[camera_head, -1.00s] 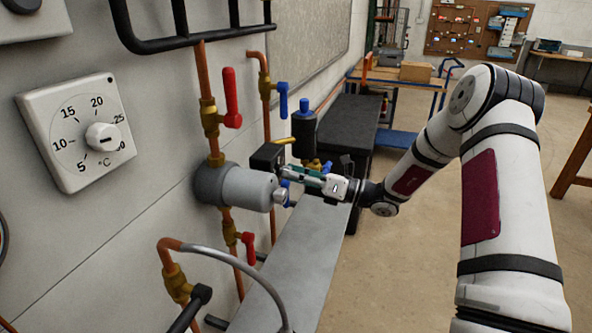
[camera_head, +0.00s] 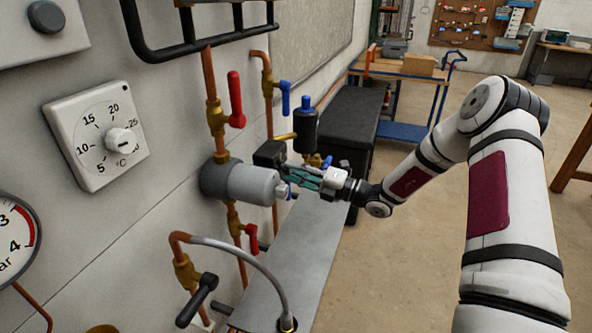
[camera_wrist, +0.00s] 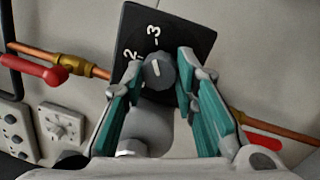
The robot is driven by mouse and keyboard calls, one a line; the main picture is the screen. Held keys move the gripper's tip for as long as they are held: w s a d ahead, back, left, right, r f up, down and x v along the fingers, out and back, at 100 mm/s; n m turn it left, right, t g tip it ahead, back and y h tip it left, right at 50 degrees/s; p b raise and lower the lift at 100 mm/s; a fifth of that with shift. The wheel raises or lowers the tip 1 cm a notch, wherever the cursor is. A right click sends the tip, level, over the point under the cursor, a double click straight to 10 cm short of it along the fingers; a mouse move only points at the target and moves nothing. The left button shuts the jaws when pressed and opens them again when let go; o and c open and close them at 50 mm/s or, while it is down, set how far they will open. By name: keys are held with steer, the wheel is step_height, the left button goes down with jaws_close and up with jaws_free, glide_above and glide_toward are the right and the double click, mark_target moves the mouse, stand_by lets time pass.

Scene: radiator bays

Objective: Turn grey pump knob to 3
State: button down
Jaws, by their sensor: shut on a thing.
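The grey pump (camera_head: 250,185) sticks out from the pipe on the wall, with a black control box (camera_head: 268,152) beside it. In the wrist view, the black plate (camera_wrist: 190,48) carries white marks, with 2 and 3 readable. The round grey pump knob (camera_wrist: 159,72) sits on it, and its short white pointer line is directed roughly toward the 3; exact alignment is hard to tell. My gripper (camera_wrist: 162,77) has its teal fingers on both sides of the knob, shut on it. In the head view my gripper (camera_head: 293,173) is at the box, and the knob is hidden.
A red-handled valve (camera_head: 236,100) and a blue-handled valve (camera_head: 284,97) are on pipes above. A red lower valve (camera_head: 251,239) and a thermostat dial (camera_head: 97,137) are nearby. A grey bench (camera_head: 320,235) runs below my gripper. Open floor lies to the right.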

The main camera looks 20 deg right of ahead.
steer(key=shift+f+m, duration=0.1)
steer(key=shift+m, duration=0.3)
steer(key=c, duration=1.3)
jaws_free()
steer(key=v, duration=1.2)
